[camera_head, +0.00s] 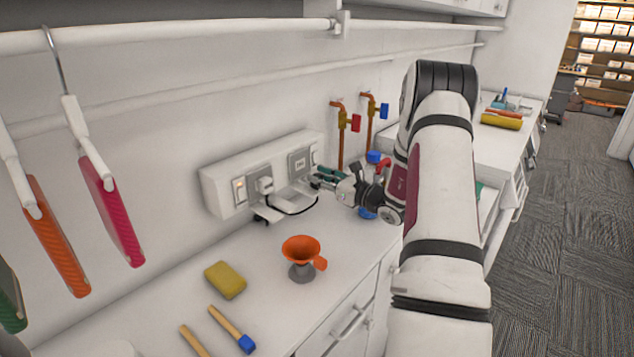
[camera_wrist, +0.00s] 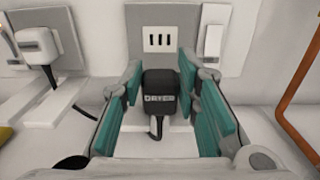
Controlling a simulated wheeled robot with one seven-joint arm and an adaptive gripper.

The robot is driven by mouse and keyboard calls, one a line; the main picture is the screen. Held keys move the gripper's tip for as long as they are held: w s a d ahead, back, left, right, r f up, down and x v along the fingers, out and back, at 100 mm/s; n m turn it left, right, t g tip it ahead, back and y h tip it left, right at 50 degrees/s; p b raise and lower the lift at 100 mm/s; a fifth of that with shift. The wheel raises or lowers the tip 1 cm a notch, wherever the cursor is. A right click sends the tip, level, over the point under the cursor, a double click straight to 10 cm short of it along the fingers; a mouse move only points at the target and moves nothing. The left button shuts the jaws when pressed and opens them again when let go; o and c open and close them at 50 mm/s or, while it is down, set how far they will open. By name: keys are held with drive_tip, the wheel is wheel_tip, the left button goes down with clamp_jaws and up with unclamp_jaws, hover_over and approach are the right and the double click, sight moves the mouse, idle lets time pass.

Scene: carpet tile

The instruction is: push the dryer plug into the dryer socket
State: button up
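The dryer socket (camera_wrist: 161,32) is a grey plate with three dark slots, facing me in the wrist view; in the head view it is on the right part of the white wall box (camera_head: 300,162). The dryer plug (camera_wrist: 159,88) is black with a "DRYER" label and shows in front of and below the slots. Its dark cord hangs below it. My gripper (camera_wrist: 160,78) has its teal-padded fingers on either side of the plug, with narrow gaps showing. It looks open. Whether the plug's prongs touch the socket is hidden.
A white plug (camera_head: 264,184) sits left of the dryer socket. Copper pipes with a red valve (camera_head: 355,122) and a blue valve (camera_head: 383,110) rise right of it.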

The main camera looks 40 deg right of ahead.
sight(321, 176)
clamp_jaws()
drive_tip(key=shift+r, duration=0.75)
wheel_tip(321, 176, up, 2)
drive_tip(key=shift+b, duration=0.5)
drive_tip(key=s+r+b, duration=0.1)
drive_tip(key=s, duration=1.5)
drive_tip(key=shift+r, duration=0.25)
